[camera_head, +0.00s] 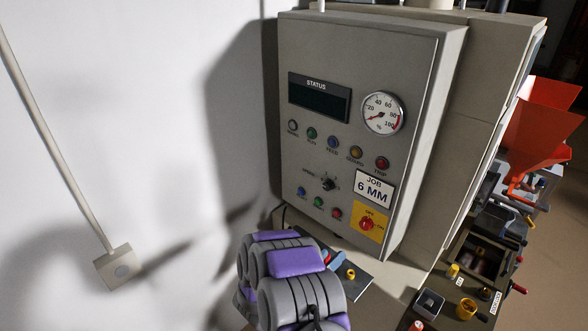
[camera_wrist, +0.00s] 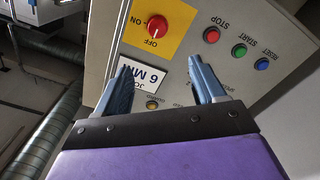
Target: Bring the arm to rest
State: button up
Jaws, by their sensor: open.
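My arm, grey with purple panels, rises at the bottom of the head view and covers part of the shelf below the control cabinet. In the wrist view my gripper (camera_wrist: 165,88) has its two blue-grey fingers spread apart with nothing between them. The fingers point toward the front of the grey control cabinet (camera_head: 350,50). Behind them show the "JOB 6 MM" label (camera_wrist: 150,78), partly hidden by the left finger, and the red OFF/ON rotary switch (camera_wrist: 157,19) on its yellow plate. Whether the fingertips touch the panel I cannot tell.
The cabinet carries a dark status display (camera_head: 319,98), a round gauge (camera_head: 384,113) and several coloured buttons. Orange hoppers (camera_head: 535,135) and a bench with small cups (camera_head: 467,308) stand at the right. A white wall (camera_head: 120,120) with a conduit fills the left.

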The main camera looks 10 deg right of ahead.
jog(key=w+a+f+y+b, duration=0.2)
jog(key=w+a+y+b, duration=0.35)
jog(key=a+y, duration=0.5)
jog(key=s+a+r+n+g+y+b, duration=0.4)
jog(key=s+a+y, duration=0.4)
jog(key=s, duration=0.5)
jog(key=s+d+g+h+b, duration=0.1)
jog(key=s+d+g+b, duration=0.1)
jog(key=s, duration=0.8)
jog(key=s+d+g+h+b, duration=0.2)
jog(key=s+d, duration=0.4)
jog(key=s, duration=0.5)
jog(key=s+d+g+h+b, duration=0.1)
jog(key=s+d+g+b, duration=0.2)
jog(key=s, duration=0.8)
jog(key=shift+s+d+m+g+b, duration=0.15)
jog(key=shift+d+m+g+b, duration=0.2)
jog(key=shift+d+g, duration=0.65)
